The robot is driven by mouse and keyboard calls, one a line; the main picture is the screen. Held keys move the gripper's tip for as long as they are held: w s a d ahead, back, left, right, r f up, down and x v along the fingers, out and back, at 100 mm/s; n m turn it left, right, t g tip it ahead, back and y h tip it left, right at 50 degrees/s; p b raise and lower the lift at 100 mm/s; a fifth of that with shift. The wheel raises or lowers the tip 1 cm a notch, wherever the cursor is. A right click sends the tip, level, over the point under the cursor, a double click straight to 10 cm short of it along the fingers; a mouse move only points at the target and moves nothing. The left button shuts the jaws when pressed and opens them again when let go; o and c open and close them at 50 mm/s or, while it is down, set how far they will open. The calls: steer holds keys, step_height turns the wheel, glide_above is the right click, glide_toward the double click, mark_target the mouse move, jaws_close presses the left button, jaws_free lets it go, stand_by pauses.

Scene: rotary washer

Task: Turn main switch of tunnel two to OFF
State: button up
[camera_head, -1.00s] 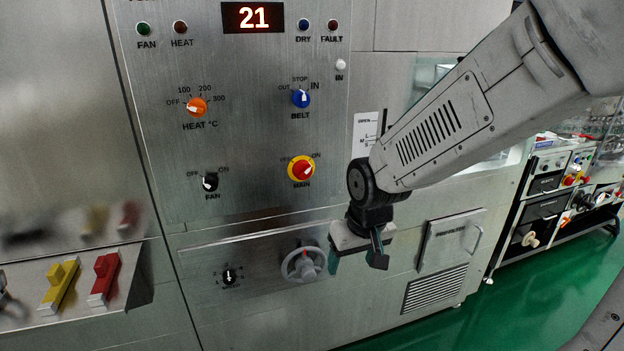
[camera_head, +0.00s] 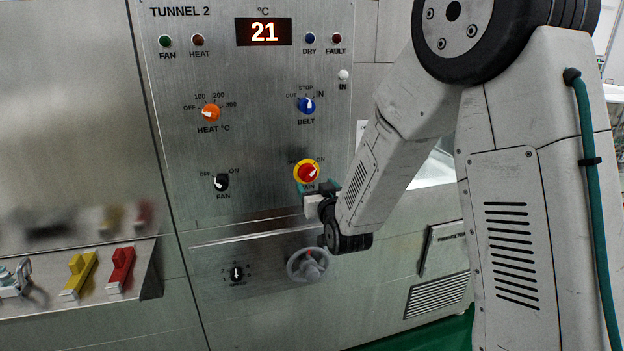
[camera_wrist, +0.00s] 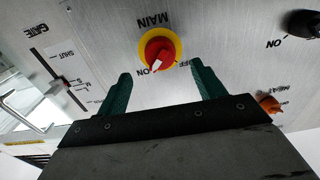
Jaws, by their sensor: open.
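The MAIN switch (camera_head: 307,172) is a red knob on a yellow round plate, on the steel panel marked TUNNEL 2. Its pointer is turned to the upper right, toward ON. The wrist view shows the switch (camera_wrist: 160,49) upside down, with its white mark toward ON. My gripper (camera_wrist: 161,68) is open and empty, its two green fingers spread to either side of the knob's lower part in that view. In the head view my gripper (camera_head: 318,187) is just below the switch and covers part of the MAIN label. I cannot tell whether the fingers touch the panel.
Above are the blue BELT knob (camera_head: 306,105) and orange HEAT knob (camera_head: 210,112). The black FAN knob (camera_head: 221,182) is to the left. A grey handwheel (camera_head: 308,265) sits below.

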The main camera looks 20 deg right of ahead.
mark_target(310, 177)
steer(key=w, duration=0.6)
steer(key=shift+w, duration=0.15)
steer(key=shift+c, duration=0.2)
